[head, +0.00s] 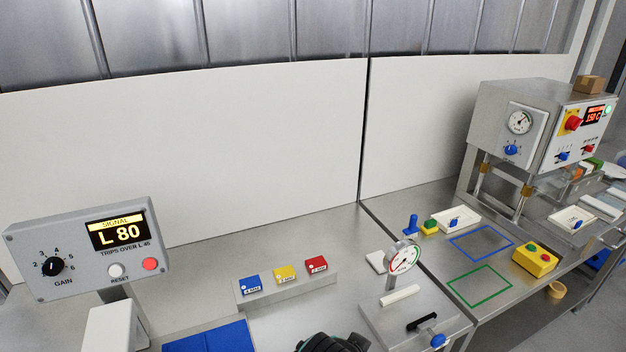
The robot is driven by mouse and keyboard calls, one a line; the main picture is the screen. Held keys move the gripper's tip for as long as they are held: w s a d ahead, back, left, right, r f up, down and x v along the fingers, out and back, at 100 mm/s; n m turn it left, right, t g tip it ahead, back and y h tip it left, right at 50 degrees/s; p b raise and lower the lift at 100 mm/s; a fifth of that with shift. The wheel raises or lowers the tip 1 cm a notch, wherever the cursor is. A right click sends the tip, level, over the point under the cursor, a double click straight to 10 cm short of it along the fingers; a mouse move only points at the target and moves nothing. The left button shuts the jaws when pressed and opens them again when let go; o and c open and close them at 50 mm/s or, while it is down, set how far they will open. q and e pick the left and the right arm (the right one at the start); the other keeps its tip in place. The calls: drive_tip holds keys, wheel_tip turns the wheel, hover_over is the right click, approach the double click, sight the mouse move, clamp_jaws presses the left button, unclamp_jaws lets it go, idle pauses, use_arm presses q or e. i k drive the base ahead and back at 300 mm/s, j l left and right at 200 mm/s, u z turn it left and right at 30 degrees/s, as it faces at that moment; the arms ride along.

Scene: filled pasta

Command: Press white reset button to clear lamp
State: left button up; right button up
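The grey signal box (85,250) stands at the left on a post. Its display (117,233) reads SIGNAL, L 80, with TRIPS OVER L 45 printed below. A black gain knob (53,266) is on the left of the box. A dark rounded part, apparently of my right gripper (336,343), shows at the bottom edge, well right of the box; its fingers are hidden. My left gripper is out of view.
Blue, yellow and red labelled blocks (284,272) sit on a grey ledge right of the box. A blue mat (212,338) lies in front. A dial gauge (404,258) stands right of centre. A press machine (540,125) is at the far right. White panels (180,160) close off the back.

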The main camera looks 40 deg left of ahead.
sight(115, 271)
drive_tip(key=k+u, duration=0.1)
drive_tip(key=u, duration=1.25)
drive_tip(key=i+l+u, duration=0.1)
drive_tip(key=u, duration=1.35)
